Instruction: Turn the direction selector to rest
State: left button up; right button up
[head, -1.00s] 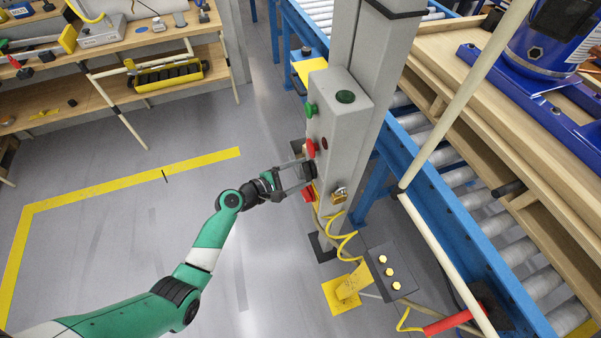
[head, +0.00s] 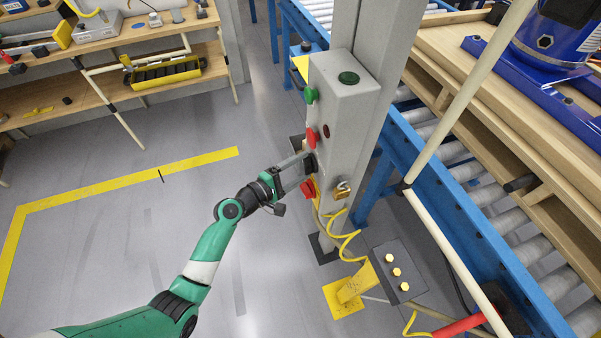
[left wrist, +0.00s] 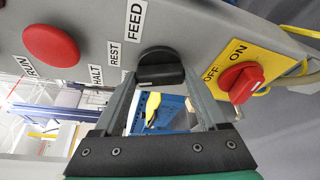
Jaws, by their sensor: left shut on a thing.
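The direction selector is a black knob (left wrist: 160,68) on the grey control box (head: 340,110). White labels reading FEED (left wrist: 134,20), REST (left wrist: 115,55) and HALT (left wrist: 95,77) sit beside it in the left wrist view. My left gripper (left wrist: 162,76) has one finger on each side of the knob and is shut on it. In the head view the left gripper (head: 306,164) reaches the box from the left and partly hides the knob. A short pale line shows on the knob, but I cannot tell surely which label it points to. My right gripper is in neither view.
A red mushroom button (left wrist: 51,46) and a red switch on a yellow ON/OFF plate (left wrist: 252,73) flank the knob. A brass padlock (head: 343,188) and coiled yellow cable (head: 347,237) hang below. A roller conveyor (head: 470,160) lies right. Floor to the left is clear.

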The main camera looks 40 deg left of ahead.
pick_arm(q)
jog(key=m+b, duration=0.1)
jog(key=b, duration=0.1)
jog(key=m+t+b, duration=0.1)
jog(key=b, duration=0.1)
jog(key=shift+f, duration=0.4)
jog(key=shift+r+m+t+b, duration=0.25)
jog(key=shift+m+t+b, duration=0.05)
jog(key=shift+m+b, duration=0.55)
jog(key=o, duration=1.3)
jog(key=shift+s, duration=0.1)
jog(key=s+p, duration=0.1)
jog(key=s, duration=1)
jog(key=shift+s+a, duration=0.25)
